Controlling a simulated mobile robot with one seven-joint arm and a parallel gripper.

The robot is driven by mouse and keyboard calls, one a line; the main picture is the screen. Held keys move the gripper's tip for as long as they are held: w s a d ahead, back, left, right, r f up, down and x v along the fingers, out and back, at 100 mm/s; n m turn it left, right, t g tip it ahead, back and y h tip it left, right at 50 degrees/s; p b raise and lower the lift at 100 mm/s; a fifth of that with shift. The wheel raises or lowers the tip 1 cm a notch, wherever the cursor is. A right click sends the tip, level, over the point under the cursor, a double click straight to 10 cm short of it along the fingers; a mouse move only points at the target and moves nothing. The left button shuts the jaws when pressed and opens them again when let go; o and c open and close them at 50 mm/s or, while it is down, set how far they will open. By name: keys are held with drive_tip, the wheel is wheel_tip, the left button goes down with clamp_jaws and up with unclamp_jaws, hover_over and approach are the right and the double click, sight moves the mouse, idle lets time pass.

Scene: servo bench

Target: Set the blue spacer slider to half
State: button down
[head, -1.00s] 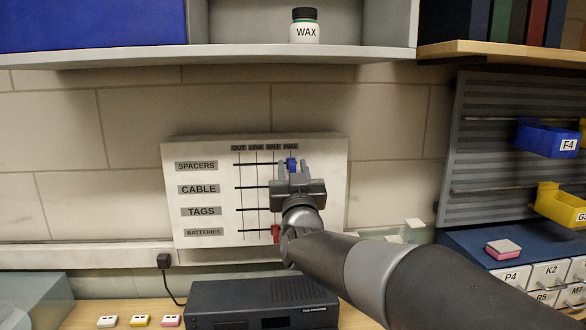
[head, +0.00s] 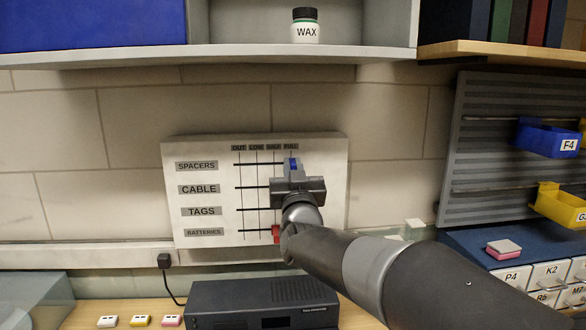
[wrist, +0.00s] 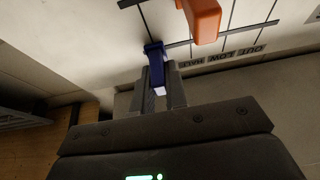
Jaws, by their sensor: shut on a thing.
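The slider board (head: 205,150) hangs on the wall with rows SPACERS, CABLE, TAGS and BATTERIES and columns OUT, LOW, HALF and FULL. The blue spacer slider (head: 293,164) is on the top row under FULL, at the right end of its track. My gripper (head: 293,166) is shut on it. In the wrist view the blue slider (wrist: 155,62) stands between my two fingers (wrist: 160,88). An orange slider (wrist: 203,15) shows beside it there, on another track. My gripper and arm hide the right part of the lower rows in the head view.
A red slider (head: 276,234) on the BATTERIES row is near HALF, close to my arm. A shelf with a WAX jar (head: 305,27) is above the board. A black box (head: 262,300) stands below. The space left of the blue slider along its track is clear.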

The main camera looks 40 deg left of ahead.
drive_tip(key=shift+s+a, duration=1.4)
drive_tip(key=shift+a, duration=0.05)
drive_tip(key=c, duration=1.4)
unclamp_jaws()
drive_tip(key=shift+c, duration=0.2)
drive_tip(key=v, duration=1.1)
